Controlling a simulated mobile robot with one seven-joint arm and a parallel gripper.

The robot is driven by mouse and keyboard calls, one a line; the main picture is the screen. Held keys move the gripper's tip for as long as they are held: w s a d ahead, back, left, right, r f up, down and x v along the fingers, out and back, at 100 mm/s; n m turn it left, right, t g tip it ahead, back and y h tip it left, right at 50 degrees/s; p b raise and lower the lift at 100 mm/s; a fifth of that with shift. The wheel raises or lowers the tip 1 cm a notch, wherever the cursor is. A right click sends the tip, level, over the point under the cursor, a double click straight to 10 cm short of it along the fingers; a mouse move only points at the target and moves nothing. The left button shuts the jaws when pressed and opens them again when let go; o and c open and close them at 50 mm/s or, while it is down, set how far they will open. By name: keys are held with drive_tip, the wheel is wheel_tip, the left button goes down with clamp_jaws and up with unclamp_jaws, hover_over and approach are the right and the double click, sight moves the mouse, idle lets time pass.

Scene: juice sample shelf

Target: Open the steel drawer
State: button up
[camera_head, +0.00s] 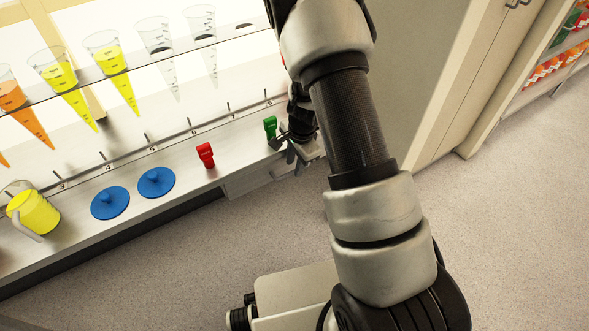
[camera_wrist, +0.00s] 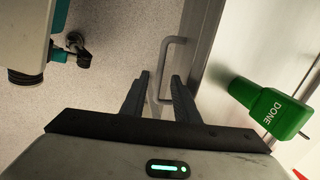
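The steel drawer (camera_head: 250,180) is under the front edge of the counter in the head view, partly hidden by my gripper. In the wrist view its grey front (camera_wrist: 208,45) runs down the middle right, with a bar handle (camera_wrist: 163,62) sticking out to the left. My gripper (camera_wrist: 161,76) is open, and the handle's bar shows between its two fingertips. I cannot tell whether the fingers touch it. In the head view my gripper (camera_head: 292,152) is at the counter edge by the drawer, partly hidden by my arm.
A green tag marked DONE (camera_wrist: 268,105) is close to the right of my gripper; it also stands on the counter (camera_head: 270,127). A red tag (camera_head: 205,155), blue lids (camera_head: 156,182) and a yellow jug (camera_head: 34,213) stand farther left. The floor (camera_head: 230,245) before the drawer is clear.

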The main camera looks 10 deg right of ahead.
drive_tip(key=shift+w+f, duration=0.2)
drive_tip(key=shift+f, duration=0.7)
drive_tip(key=shift+c, duration=0.3)
clamp_jaws()
drive_tip(key=shift+s, duration=0.1)
